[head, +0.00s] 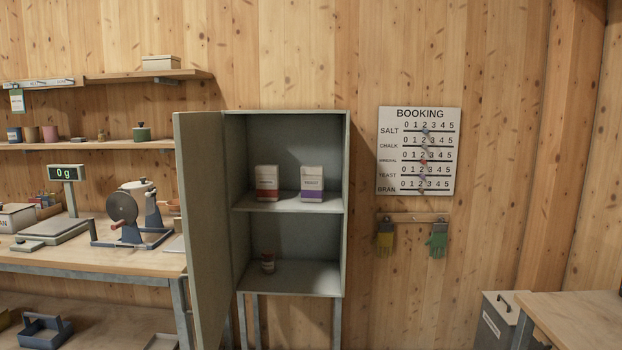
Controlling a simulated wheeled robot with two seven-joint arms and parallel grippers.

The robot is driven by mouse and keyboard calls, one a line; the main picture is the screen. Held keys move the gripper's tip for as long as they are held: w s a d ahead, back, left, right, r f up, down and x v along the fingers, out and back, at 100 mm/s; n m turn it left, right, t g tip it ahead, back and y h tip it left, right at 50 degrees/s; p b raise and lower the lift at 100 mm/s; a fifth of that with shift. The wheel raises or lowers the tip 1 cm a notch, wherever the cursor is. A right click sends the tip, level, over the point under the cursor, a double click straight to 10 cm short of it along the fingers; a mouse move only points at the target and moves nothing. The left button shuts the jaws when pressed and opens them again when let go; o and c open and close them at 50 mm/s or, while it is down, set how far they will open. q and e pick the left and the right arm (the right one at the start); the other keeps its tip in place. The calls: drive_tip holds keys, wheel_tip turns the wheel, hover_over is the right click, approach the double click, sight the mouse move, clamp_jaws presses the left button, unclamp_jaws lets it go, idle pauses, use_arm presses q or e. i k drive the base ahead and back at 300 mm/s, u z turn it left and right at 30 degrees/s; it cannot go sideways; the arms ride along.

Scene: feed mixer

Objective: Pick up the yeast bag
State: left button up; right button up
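The yeast bag (312,182) stands upright on the upper shelf of an open grey cabinet (348,200). It is white with a purple lower band, and its label appears to read YEAST. Another white bag with an orange-red band (267,183) stands to its left, with a small gap between them. Neither of my grippers shows in the head view.
The cabinet door (202,230) stands open to the left, beside a workbench (90,262) with a scale (55,229) and a hand-cranked machine (130,215). A booking board (419,151) hangs right, above gloves (437,240).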

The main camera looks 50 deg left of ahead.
sight(312, 176)
drive_tip(key=u, duration=0.65)
drive_tip(key=i, duration=2.15)
drive_tip(key=u, duration=1.3)
